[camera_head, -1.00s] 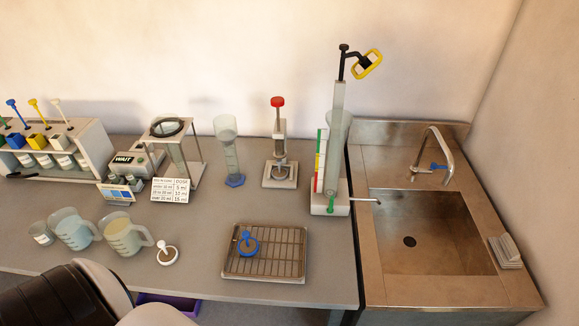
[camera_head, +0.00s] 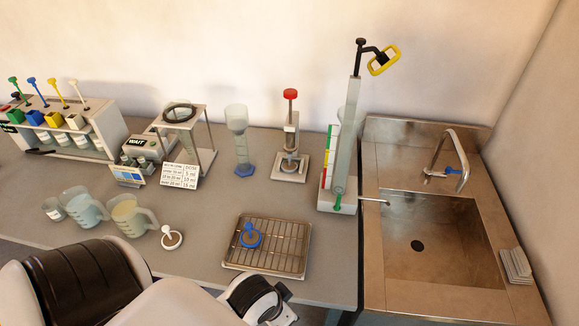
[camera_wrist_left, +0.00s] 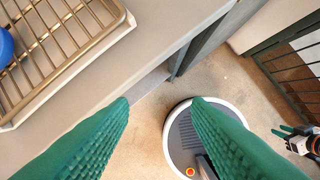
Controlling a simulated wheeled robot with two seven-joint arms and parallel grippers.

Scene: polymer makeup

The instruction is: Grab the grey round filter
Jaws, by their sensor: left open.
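A round piece with a blue rim and upright blue knob (camera_head: 249,237) lies on the wire rack (camera_head: 235,265) in the head view. A similar round piece with a white rim and knob (camera_head: 171,239) and greyish centre lies on the bench left of the rack. I cannot tell for sure which is the grey filter. My left arm reaches in below the rack. In the left wrist view, my left gripper (camera_wrist_left: 160,106) is open and empty, past the bench's front edge. The rack (camera_wrist_left: 110,30) and a blue edge (camera_wrist_left: 4,46) show at upper left. Part of what seems my right gripper shows at the right edge.
Two jugs (camera_head: 85,208) (camera_head: 130,215) and a small jar (camera_head: 54,209) stand left of the white-rimmed piece. A sink (camera_head: 435,240) is right.

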